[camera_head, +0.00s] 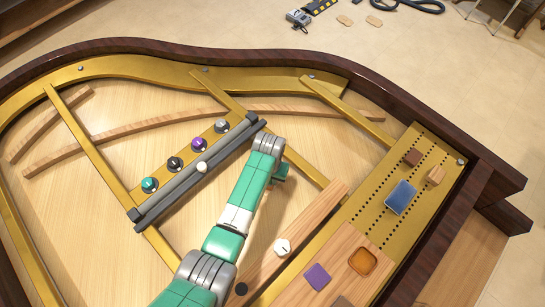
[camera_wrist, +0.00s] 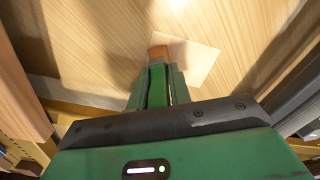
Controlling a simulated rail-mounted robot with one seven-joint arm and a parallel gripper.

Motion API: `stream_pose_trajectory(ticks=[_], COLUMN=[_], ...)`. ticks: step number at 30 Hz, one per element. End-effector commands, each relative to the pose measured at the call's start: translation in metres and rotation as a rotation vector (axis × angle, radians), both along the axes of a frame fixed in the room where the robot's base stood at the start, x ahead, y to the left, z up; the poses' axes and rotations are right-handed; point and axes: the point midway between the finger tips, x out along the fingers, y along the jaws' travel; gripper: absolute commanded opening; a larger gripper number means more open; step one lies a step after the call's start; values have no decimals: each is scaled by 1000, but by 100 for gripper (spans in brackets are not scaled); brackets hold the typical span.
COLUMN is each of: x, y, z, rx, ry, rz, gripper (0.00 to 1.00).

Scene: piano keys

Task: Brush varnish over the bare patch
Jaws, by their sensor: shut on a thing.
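A pale, square-cornered bare patch (camera_wrist: 200,62) lies on the wooden soundboard in the wrist view. My gripper (camera_wrist: 158,72) is shut on a small orange-brown piece, seemingly the brush (camera_wrist: 158,52), between its green fingers. The brush end overlaps the left part of the patch in the wrist view; I cannot tell whether it touches the wood. In the head view my gripper (camera_head: 280,173) is low over the soundboard, and the arm hides the patch and the brush. A shallow wooden dish (camera_head: 363,262) with an amber inside, perhaps the varnish, sits at the lower right.
Grey bars (camera_head: 190,178) and a row of coloured knobs (camera_head: 198,144) lie left of my arm. A wooden beam (camera_head: 310,220) runs along its right. A blue block (camera_head: 400,197) and small wooden blocks (camera_head: 413,157) rest on the gold plate (camera_head: 385,225). A purple square (camera_head: 318,276) lies near the dish.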

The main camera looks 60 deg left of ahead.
Motion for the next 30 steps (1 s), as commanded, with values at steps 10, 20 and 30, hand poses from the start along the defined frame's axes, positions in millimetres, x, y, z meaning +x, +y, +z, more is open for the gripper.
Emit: stream_pose_trajectory(ticks=[10, 20, 30], x=[-7, -14, -17], y=[30, 58, 82], z=[-3, -4, 1], rx=[1, 1, 1], ry=[-1, -2, -1], rz=[-1, -4, -10], gripper=[0, 0, 0])
